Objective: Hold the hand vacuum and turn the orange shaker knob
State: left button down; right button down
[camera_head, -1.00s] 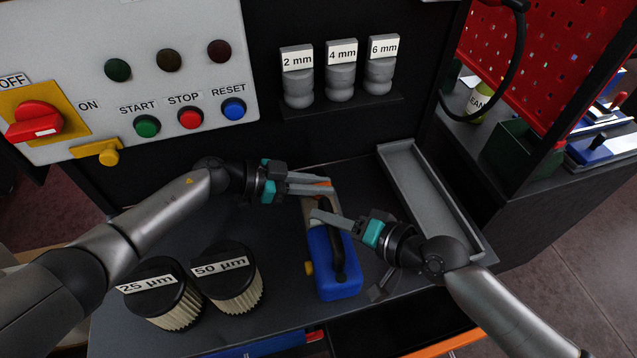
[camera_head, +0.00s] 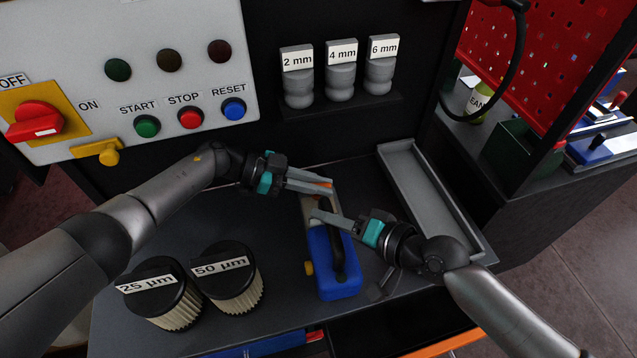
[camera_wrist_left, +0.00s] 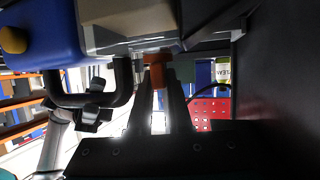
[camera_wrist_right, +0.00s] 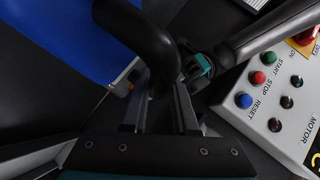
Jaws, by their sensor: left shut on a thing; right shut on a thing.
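The hand vacuum (camera_head: 332,268) lies on the dark table, with a blue body, a grey front part and a black handle (camera_head: 337,245). The orange shaker knob (camera_head: 327,183) is small and sits at its far end. My left gripper (camera_head: 326,187) is shut on the knob, which shows between the fingers in the left wrist view (camera_wrist_left: 157,75). My right gripper (camera_head: 322,216) is shut on the black handle, which also shows in the right wrist view (camera_wrist_right: 140,35). The fingers partly hide the knob and the handle's far end.
Two filters marked 25 µm (camera_head: 165,300) and 50 µm (camera_head: 230,285) stand at left. A grey tray (camera_head: 430,195) lies at right. A control panel (camera_head: 180,85) and labelled jars (camera_head: 340,80) are behind. Bare table lies between the filters and the vacuum.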

pick_arm(q)
jog(key=shift+a+f+m+g, duration=0.1)
jog(key=shift+m+g, duration=0.2)
jog(key=c, duration=1.1)
grip_release()
